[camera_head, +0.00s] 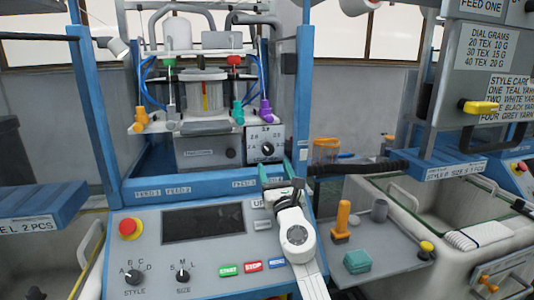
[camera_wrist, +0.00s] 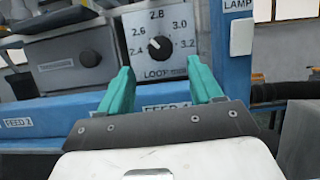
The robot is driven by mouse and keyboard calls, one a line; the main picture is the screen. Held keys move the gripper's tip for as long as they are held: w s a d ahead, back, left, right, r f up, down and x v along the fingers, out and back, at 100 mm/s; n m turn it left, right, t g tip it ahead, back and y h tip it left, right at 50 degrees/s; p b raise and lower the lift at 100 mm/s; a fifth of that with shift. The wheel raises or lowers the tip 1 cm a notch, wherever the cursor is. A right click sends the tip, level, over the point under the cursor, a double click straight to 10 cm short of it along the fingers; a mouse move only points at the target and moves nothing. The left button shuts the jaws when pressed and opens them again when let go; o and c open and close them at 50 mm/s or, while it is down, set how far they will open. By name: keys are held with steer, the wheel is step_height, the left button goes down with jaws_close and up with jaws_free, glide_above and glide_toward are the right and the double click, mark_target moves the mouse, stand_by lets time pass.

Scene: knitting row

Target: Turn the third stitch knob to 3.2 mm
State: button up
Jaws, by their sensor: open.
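A black round knob (camera_wrist: 159,48) sits on a pale dial plate (camera_wrist: 185,22) marked 2.4, 2.6, 2.8, 3.0 and 3.2, with a partly hidden word beginning "LOOP" below. Its white mark appears to point up and left, toward 2.6 to 2.8. The same knob (camera_head: 267,149) shows in the head view on the blue machine's front. My gripper (camera_wrist: 165,82) has two teal fingers, open and empty. They are in front of and below the dial, apart from the knob. In the head view, my gripper (camera_head: 275,183) is above the console. Whether this is the third machine is not visible.
The console (camera_head: 190,235) below holds a red button (camera_head: 130,228), a dark screen (camera_head: 203,223), and STYLE (camera_head: 133,277) and SIZE (camera_head: 182,275) knobs. A blue rail (camera_head: 190,186) with feed labels runs below the dial. Another dark knob (camera_wrist: 89,57) is left of the dial.

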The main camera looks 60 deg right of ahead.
mark_target(269, 152)
steer(key=x, duration=0.6)
steer(key=shift+w+d+r, duration=0.1)
steer(key=shift+w+d, duration=0.05)
steer(key=shift+d, duration=0.05)
steer(key=shift+c, duration=0.4)
steer(key=c, duration=1)
